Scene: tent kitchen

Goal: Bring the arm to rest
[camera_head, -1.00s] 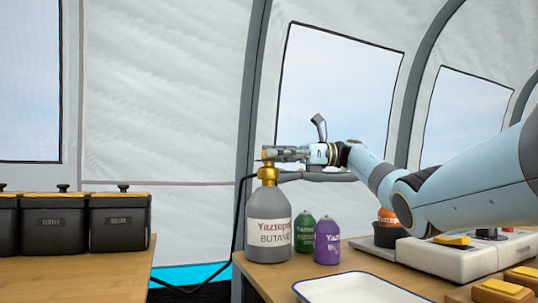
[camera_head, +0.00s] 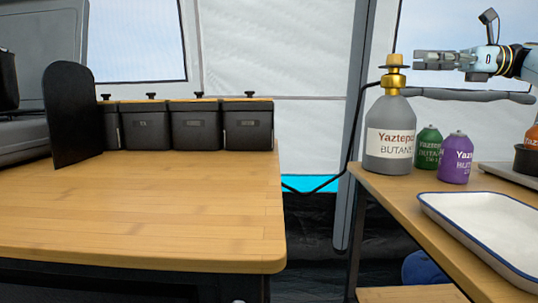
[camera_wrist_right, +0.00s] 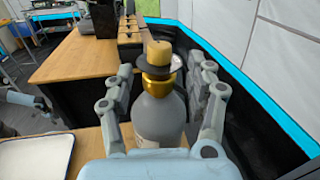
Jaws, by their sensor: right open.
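My right gripper (camera_head: 432,60) is at the right of the head view, level with the brass valve of the grey butane bottle (camera_head: 390,140) and a little to the right of it. The bottle stands upright on the right table with a yellow-brown knob (camera_head: 397,60) on top. In the right wrist view the open fingers (camera_wrist_right: 167,78) frame the bottle (camera_wrist_right: 158,115) and its knob (camera_wrist_right: 159,52), with gaps visible on both sides. The jaws hold nothing.
Green (camera_head: 428,146) and purple (camera_head: 457,158) canisters stand beside the bottle. A white blue-rimmed tray (camera_head: 490,228) lies in front. Black canisters (camera_head: 248,126) line the back of the left table (camera_head: 150,215), whose front is clear. A gap separates the tables.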

